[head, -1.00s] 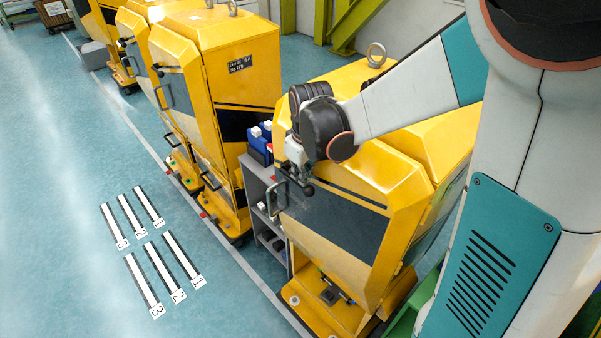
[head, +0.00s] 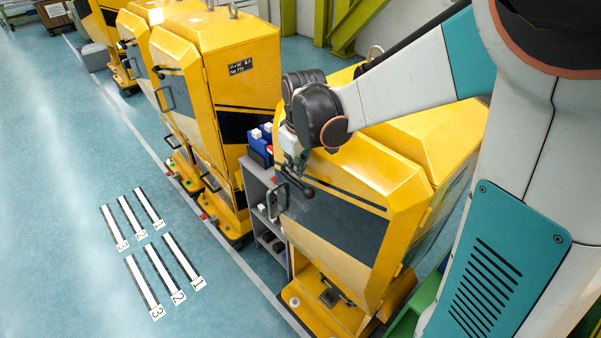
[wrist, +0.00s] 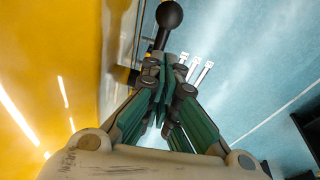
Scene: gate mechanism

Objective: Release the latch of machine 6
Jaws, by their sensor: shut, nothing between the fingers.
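The nearest yellow machine (head: 395,165) stands right of centre in the head view, with a dark front panel. No number is readable on it. A latch lever with a black ball knob (head: 308,191) is at the upper left of its front; the knob also shows in the wrist view (wrist: 169,14). My gripper (head: 291,168) is at the lever, partly hidden by my wrist. In the wrist view my gripper (wrist: 165,72) has its green-sided fingers together and empty, just short of the knob. I cannot tell whether the fingers touch the lever.
A bar handle (head: 277,200) is on the machine's front left edge. A grey shelf cart (head: 262,205) with blue containers stands left of it. Other yellow machines (head: 220,60) stand farther back. The blue floor (head: 70,180) on the left is clear, with numbered white strips.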

